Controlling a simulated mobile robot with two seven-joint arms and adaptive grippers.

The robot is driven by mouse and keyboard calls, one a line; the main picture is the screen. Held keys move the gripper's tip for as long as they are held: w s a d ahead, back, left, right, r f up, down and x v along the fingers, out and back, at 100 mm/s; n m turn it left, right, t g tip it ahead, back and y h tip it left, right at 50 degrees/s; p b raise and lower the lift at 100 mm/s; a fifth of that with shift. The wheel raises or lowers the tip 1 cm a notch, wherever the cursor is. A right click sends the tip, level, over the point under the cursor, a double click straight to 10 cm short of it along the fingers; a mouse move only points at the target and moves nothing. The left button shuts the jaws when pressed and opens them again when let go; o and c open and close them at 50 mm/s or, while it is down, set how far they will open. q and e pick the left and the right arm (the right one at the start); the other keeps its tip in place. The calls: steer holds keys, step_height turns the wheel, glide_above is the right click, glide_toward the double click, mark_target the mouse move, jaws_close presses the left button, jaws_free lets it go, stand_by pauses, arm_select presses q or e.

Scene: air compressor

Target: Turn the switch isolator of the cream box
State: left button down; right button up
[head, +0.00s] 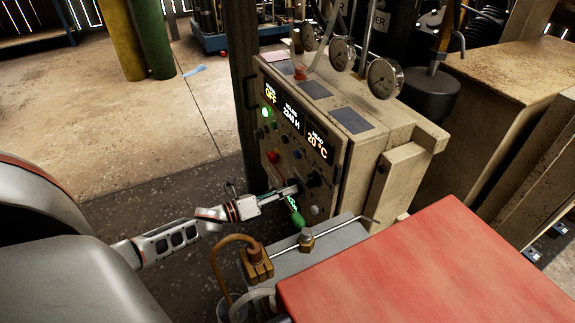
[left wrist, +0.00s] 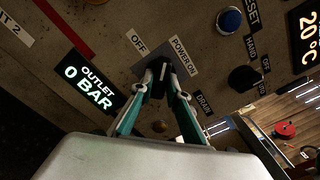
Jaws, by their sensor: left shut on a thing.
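The cream box (head: 372,146) stands in the middle of the head view, with its control panel facing left. My left gripper (head: 291,189) reaches in from the left to the lower part of this panel. In the left wrist view, my left gripper (left wrist: 162,76) is closed around the dark switch isolator (left wrist: 161,69), set on a grey plate between the labels "OFF" and "POWER ON". The fingertips hide most of the switch, so its exact angle is hard to read. My right gripper is not in view.
A black selector knob (left wrist: 243,78) and a blue button (left wrist: 229,20) sit to the right of the switch. Round gauges (head: 383,78) stand above the box. Open floor (head: 175,130) lies left of the panel.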

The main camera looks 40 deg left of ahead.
arm_select(q)
steer(key=shift+n, duration=4.6)
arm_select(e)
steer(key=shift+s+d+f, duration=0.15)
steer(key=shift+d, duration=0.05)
arm_select(q)
steer(key=c, duration=2)
jaws_free()
steer(key=shift+o, duration=0.2)
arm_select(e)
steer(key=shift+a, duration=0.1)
arm_select(q)
steer(key=v, duration=1.2)
